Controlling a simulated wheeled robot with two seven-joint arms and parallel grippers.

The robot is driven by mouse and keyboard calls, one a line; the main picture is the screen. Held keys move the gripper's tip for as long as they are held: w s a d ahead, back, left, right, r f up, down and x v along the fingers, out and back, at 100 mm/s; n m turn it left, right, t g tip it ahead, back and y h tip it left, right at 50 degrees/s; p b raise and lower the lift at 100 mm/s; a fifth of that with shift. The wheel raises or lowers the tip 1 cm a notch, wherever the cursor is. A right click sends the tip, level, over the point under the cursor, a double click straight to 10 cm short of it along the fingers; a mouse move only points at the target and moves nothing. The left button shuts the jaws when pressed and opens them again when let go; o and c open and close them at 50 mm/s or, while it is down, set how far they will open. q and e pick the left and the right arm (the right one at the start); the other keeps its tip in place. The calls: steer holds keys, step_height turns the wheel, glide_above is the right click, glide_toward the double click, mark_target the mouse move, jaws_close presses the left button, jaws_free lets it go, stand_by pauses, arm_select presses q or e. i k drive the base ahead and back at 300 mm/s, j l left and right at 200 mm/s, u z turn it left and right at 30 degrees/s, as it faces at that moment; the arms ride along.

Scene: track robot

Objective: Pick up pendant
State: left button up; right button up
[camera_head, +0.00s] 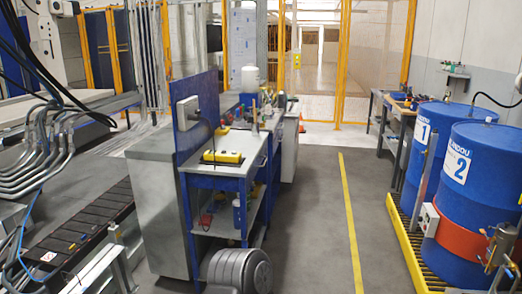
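A small yellow box with dark spots on its top (222,157) lies on the near part of the blue workbench (240,150). It looks like the pendant, but it is too small to be sure. Nothing covers it. Neither of my grippers shows in the head view.
A grey ribbed round part (238,271) stands low in front of the bench. Blue drums (466,165) stand at the right on a yellow-edged pallet (405,235). A conveyor (85,235) runs at the left. The grey floor (310,220) between bench and drums is clear.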

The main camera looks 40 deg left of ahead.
mark_target(227, 157)
steer(key=i+j, duration=0.2)
steer(key=j, duration=0.15)
steer(key=i+j+z, duration=0.1)
steer(key=j, duration=0.25)
steer(key=i+j, duration=0.25)
steer(key=i+j+z, duration=0.15)
steer(key=j, duration=0.3)
steer(key=i+j, duration=0.15)
steer(key=j, duration=0.2)
steer(key=i+j+z, duration=0.1)
steer(key=j, duration=0.3)
steer(key=i+j, duration=0.15)
steer(key=j, duration=0.25)
steer(key=i+j+z, duration=0.1)
steer(key=j, duration=0.25)
steer(key=i, duration=0.05)
